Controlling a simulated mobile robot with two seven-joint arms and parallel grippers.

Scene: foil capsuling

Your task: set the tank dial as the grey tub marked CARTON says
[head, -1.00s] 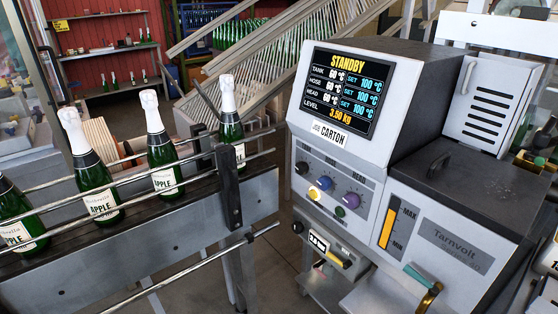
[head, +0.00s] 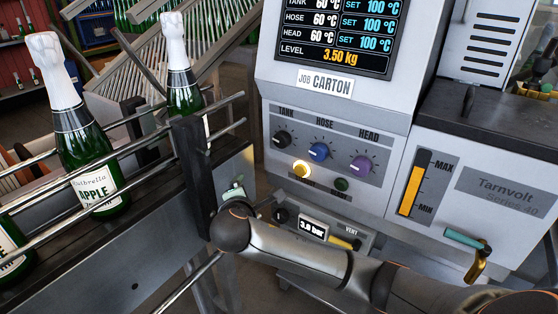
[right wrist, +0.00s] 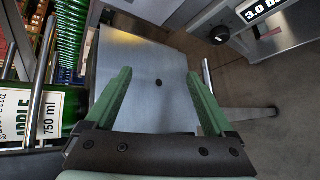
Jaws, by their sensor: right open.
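The black tank dial (head: 282,139) is the leftmost of three dials on the grey machine's front panel. The blue hose dial (head: 319,151) and purple head dial (head: 362,165) are to its right. The screen (head: 335,32) shows set 100 °C on its three rows, and the label (head: 325,82) below reads JOB CARTON. No grey tub is in view. My right gripper (head: 234,190) is below and left of the tank dial, apart from it. In the right wrist view, its green fingers (right wrist: 157,100) are open with nothing between them. My left gripper is not in view.
A conveyor with rails (head: 130,250) and green bottles (head: 90,165) stands close on the left. A lit yellow button (head: 301,170) and a green button (head: 341,184) lie below the dials. A pressure unit reading 3.0 bar (head: 313,229) is lower still.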

